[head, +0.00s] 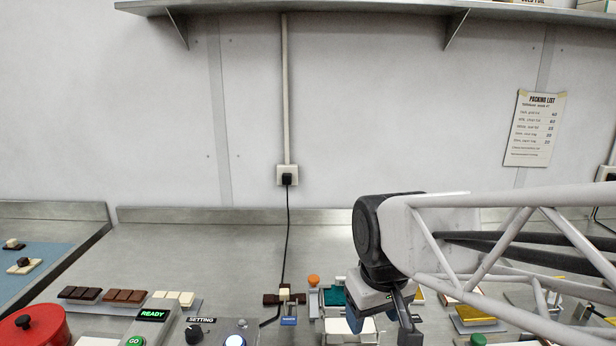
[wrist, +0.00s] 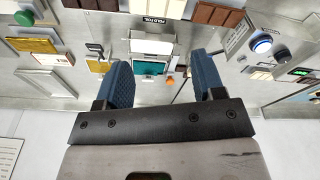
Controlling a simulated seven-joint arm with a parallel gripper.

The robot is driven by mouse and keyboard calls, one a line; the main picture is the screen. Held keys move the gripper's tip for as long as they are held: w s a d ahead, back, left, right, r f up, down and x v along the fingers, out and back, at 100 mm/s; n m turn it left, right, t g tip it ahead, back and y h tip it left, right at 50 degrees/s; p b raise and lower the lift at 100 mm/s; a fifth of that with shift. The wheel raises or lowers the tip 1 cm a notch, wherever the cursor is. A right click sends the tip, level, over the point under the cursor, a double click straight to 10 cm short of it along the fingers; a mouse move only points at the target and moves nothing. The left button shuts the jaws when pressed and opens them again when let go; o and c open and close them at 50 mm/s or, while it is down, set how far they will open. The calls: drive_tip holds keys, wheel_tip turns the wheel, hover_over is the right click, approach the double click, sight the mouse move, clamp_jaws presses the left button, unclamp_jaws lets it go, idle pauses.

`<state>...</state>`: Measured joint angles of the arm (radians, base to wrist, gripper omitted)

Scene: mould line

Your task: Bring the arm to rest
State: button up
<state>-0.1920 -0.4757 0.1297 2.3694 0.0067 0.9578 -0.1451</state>
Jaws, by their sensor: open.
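My gripper (head: 382,322) hangs at the end of my arm, low over the bench at the centre right of the head view. In the wrist view its two blue padded fingers (wrist: 163,82) stand well apart, with nothing held between them. In the head view my wrist hides part of that station. The arm reaches in from the right side.
Chocolate bars (head: 123,296) lie on a rack at the left, near a READY display (head: 153,315) and a red pot (head: 36,326). An orange knob (head: 313,280) stands beside the station. A shelf (head: 350,12) runs along the wall. The back strip of the bench (head: 200,240) is clear.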

drive_tip(key=s+d+f+m, duration=0.1)
drive_tip(key=s+d+m, duration=0.3)
drive_tip(key=s+d, duration=0.4)
drive_tip(key=shift+s+f+t, duration=0.25)
drive_tip(key=shift+f+t, duration=0.05)
drive_tip(key=shift+t, duration=0.1)
